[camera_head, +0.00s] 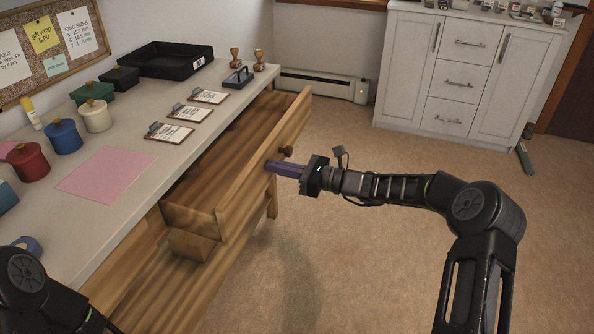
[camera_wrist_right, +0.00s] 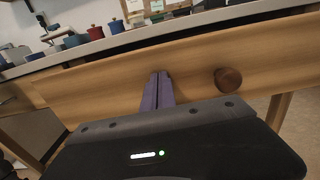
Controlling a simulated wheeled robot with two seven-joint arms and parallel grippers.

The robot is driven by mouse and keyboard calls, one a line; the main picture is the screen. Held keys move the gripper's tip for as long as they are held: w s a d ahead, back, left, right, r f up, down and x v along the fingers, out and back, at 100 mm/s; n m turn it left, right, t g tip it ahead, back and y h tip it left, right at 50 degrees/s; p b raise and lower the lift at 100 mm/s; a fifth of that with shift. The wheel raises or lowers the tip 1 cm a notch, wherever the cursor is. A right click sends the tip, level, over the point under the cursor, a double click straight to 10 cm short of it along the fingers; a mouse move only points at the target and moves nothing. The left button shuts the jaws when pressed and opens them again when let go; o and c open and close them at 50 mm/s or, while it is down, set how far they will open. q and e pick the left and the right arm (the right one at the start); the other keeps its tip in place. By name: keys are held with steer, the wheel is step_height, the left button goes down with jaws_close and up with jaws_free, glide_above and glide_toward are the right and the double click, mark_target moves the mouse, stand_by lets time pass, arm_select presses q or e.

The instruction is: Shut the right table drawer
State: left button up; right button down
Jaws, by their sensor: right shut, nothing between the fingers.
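The right table drawer (camera_head: 236,186) is a wooden drawer that stands pulled out from under the tabletop in the head view. Its front carries a round dark wooden knob (camera_head: 286,151), which also shows in the right wrist view (camera_wrist_right: 228,79). My right gripper (camera_head: 270,166) is shut and empty. Its purple fingertips are at the drawer front beside the knob, touching or very close to it. In the right wrist view the fingers (camera_wrist_right: 158,78) point at the drawer front (camera_wrist_right: 115,88), left of the knob. Of my left arm only a part shows at the lower left; its gripper is out of view.
The table (camera_head: 112,216) carries lidded pots, a pink sheet (camera_head: 105,174), clipboards (camera_head: 171,132), a black tray (camera_head: 160,62) and stamps. A white cabinet (camera_head: 462,75) stands at the back right. The floor (camera_head: 350,250) right of the drawer is clear.

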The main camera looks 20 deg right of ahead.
steer(key=b+x, duration=0.1)
steer(key=x, duration=1.4)
steer(key=shift+s, duration=0.1)
steer(key=shift+a, duration=0.2)
arm_select(q)
steer(key=shift+f, duration=0.65)
arm_select(e)
steer(key=shift+r, duration=0.25)
steer(key=shift+d, duration=0.3)
steer(key=v, duration=0.6)
steer(key=shift+p, duration=0.3)
arm_select(q)
steer(key=shift+s+d+r+p, duration=0.5)
steer(key=shift+s+d+r, duration=0.35)
steer(key=shift+d+r, duration=0.1)
arm_select(e)
steer(key=v, duration=0.7)
steer(key=shift+s+d+f, duration=0.15)
steer(key=shift+d+f, duration=0.05)
steer(key=shift+f, duration=0.05)
